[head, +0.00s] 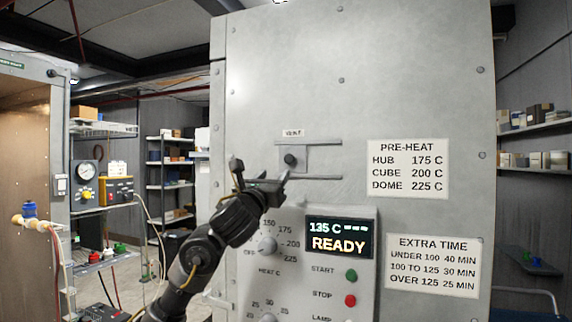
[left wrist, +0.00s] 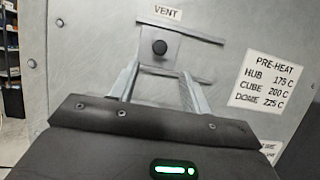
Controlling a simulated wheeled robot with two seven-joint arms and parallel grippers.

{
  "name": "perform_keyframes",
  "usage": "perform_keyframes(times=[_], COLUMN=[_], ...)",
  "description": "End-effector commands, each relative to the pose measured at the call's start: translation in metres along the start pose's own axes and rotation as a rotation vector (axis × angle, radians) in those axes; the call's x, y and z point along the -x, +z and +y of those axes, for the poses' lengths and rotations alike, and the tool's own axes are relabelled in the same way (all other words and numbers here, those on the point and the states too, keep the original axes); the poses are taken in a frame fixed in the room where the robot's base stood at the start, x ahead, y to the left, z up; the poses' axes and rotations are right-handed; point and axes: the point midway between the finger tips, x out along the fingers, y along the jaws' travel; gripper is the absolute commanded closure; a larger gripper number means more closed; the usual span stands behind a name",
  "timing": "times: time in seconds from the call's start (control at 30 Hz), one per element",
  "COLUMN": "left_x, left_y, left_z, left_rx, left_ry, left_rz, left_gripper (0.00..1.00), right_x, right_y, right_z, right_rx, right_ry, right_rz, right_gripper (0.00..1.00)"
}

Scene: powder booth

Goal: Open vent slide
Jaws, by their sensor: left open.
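The vent slide (head: 301,159) is a small grey plate between two horizontal rails on the oven front, under a VENT label (head: 292,133). Its round black knob (head: 290,160) stands near the left end of the rails. My left gripper (head: 262,172) is open and empty, just below and left of the knob in the head view. In the left wrist view the knob (left wrist: 160,47) shows beyond the two spread fingers (left wrist: 160,80), between them and apart from them. My right gripper is not in view.
Below the slide is a control panel with a dial (head: 267,244), a lit display (head: 339,239) reading 135 C READY, and green and red buttons. Printed signs (head: 407,169) are fixed at the right. Shelves (head: 170,180) stand at the left.

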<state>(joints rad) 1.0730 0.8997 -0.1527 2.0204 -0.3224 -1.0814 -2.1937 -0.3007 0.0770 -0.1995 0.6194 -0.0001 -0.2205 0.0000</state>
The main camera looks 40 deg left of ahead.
Motion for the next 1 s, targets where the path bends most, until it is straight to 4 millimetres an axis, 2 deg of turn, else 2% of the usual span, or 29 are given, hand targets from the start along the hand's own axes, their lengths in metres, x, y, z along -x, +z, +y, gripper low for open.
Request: perform_keyframes(times=[0.17, 0.27, 0.5, 0.7, 1.0], left_x=[-0.006, -0.018, -0.065, -0.095, -0.108], left_y=[0.001, 0.002, 0.004, 0.003, -0.001], left_z=[0.0, 0.0, 0.0, 0.0, 0.0], left_rx=[-0.002, 0.001, 0.003, 0.002, 0.0], left_ry=[-0.001, -0.001, 0.001, 0.0, 0.0], left_rz=[0.002, 0.003, 0.004, 0.002, 0.001], left_gripper=[0.53, 0.53, 0.53, 0.53, 0.53], right_x=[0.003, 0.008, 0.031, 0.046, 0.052], right_y=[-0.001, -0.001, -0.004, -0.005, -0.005], right_z=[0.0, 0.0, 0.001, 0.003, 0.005], right_rx=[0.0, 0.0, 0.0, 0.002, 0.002], right_ry=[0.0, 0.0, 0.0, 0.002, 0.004], right_rz=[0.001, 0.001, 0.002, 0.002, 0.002], right_gripper=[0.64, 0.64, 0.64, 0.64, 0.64])
